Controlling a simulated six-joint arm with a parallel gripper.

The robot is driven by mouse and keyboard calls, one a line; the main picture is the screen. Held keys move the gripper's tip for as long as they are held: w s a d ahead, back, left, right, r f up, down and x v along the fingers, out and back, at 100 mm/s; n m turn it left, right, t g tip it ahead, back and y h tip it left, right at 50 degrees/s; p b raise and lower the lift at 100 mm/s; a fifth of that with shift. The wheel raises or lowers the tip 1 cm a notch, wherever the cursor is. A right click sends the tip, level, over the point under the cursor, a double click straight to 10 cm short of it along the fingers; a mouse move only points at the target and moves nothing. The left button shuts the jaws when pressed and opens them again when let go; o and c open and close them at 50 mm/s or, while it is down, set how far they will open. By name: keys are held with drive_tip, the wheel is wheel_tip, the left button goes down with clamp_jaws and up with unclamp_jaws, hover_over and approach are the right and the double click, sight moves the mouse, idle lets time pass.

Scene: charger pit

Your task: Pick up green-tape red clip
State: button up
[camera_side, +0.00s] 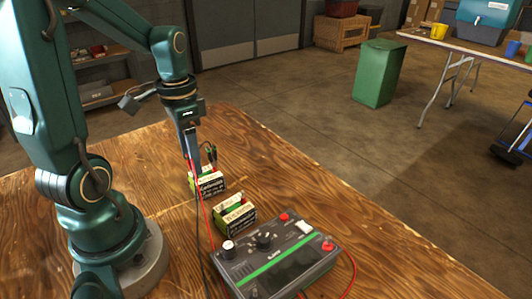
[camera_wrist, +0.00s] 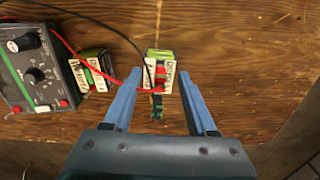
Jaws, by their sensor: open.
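In the wrist view a red clip (camera_wrist: 160,76) is on the nearer battery (camera_wrist: 160,53), with a red cable running to it. Green tape on the clip cannot be made out for sure. A dark clip with green on it (camera_wrist: 157,106) sits just below it. My gripper (camera_wrist: 160,74) is open, its blue fingers on either side of the red clip, apart from it. In the side view my gripper (camera_side: 192,167) points down at the far battery (camera_side: 211,187). The dark-green clip (camera_side: 210,154) stands up beside the fingers; the red clip is hidden there.
A second battery (camera_side: 236,217), also in the wrist view (camera_wrist: 94,72), stands between the far battery and the charger (camera_side: 275,262). Red and black cables cross the wooden table (camera_side: 330,205). The table right of the far battery is clear.

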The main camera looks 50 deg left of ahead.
drive_tip(key=shift+c, duration=0.3)
clamp_jaws()
drive_tip(key=shift+r, duration=5)
